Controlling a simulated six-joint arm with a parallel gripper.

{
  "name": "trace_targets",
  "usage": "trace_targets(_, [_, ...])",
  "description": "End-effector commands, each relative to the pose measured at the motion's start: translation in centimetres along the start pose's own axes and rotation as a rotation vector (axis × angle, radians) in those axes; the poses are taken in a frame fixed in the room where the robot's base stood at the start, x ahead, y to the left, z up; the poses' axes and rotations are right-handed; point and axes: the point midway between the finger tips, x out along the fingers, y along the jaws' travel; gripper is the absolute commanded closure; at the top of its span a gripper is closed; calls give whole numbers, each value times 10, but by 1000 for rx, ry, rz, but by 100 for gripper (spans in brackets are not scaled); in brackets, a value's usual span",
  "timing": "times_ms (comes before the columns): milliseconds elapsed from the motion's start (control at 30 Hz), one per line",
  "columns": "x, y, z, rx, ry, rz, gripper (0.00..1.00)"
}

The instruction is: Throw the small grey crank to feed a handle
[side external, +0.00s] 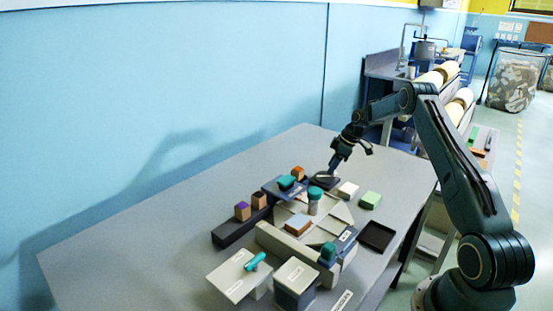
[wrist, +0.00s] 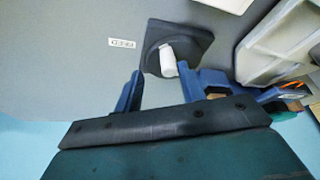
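The small light grey crank (wrist: 167,60) stands on a dark square base (wrist: 198,38) in the wrist view. The base (side external: 327,183) also shows at the far end of the table apparatus in the side view, but the crank is too small there to make out. My gripper (wrist: 160,72) is open, its two blue fingers apart with the crank between their tips, nearer the right finger. I cannot tell whether that finger touches it. My gripper (side external: 334,172) reaches down beside the base in the side view.
A teal-capped cylinder (side external: 315,195), a white block (side external: 348,190) and a green block (side external: 370,200) stand nearby. A dark tray (side external: 376,236) lies at the right edge. A teal T-handle (side external: 255,262) is on a pale plate at the front. The table's left side is clear.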

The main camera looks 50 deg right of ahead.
Motion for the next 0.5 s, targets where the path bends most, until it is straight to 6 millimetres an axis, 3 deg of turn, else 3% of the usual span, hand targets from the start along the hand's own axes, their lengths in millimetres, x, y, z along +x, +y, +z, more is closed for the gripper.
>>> trace_targets(500, [-2,-11,4,339,0,141,61])
